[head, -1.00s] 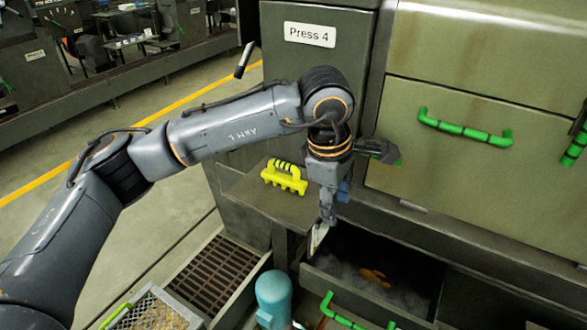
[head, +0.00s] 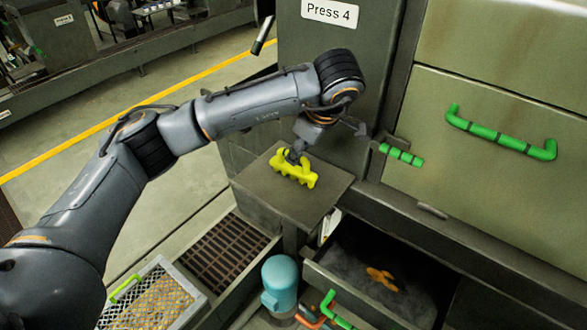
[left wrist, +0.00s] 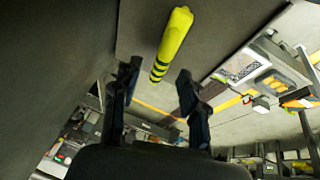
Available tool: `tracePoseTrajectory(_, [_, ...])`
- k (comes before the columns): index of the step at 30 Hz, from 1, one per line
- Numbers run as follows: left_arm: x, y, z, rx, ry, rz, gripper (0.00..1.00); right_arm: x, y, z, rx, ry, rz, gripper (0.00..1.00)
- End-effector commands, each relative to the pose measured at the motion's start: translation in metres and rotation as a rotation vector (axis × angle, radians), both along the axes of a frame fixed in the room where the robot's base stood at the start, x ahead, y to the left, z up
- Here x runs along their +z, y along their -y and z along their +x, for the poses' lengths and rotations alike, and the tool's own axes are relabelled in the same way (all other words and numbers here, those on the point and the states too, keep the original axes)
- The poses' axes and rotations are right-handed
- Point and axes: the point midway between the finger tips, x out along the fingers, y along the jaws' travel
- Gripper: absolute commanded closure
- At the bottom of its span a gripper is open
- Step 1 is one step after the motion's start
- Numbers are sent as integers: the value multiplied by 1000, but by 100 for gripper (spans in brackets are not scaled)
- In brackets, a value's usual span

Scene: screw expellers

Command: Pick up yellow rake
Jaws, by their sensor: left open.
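The yellow rake (head: 296,172) lies on a small grey shelf (head: 325,190) at the side of Press 4, a short toothed piece in the head view. In the left wrist view a yellow handle with black bands (left wrist: 174,38) shows beyond the fingers. My left gripper (head: 294,156) is at the rake, just above or beside its handle; I cannot tell if it touches. In the left wrist view its two dark fingers (left wrist: 157,88) stand apart, with the banded end of the handle near the gap between them. My right gripper is not in view.
An open drawer (head: 333,283) with dark grey contents and an orange-brown object (head: 381,279) is below the shelf. A blue cylinder (head: 279,276), a grate (head: 222,254) and a mesh-covered bin (head: 201,298) stand at the front. Green handles (head: 500,134) stick out from the press.

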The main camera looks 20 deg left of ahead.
Motion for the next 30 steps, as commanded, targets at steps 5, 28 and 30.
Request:
tracePoseTrajectory(5, [-19, -11, 6, 2, -7, 0, 57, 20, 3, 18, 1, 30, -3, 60])
tracePoseTrajectory(28, [-44, -19, 14, 0, -1, -1, 100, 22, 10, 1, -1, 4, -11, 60])
tracePoseTrajectory(30, [-43, -19, 14, 0, 0, -1, 100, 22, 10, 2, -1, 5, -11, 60])
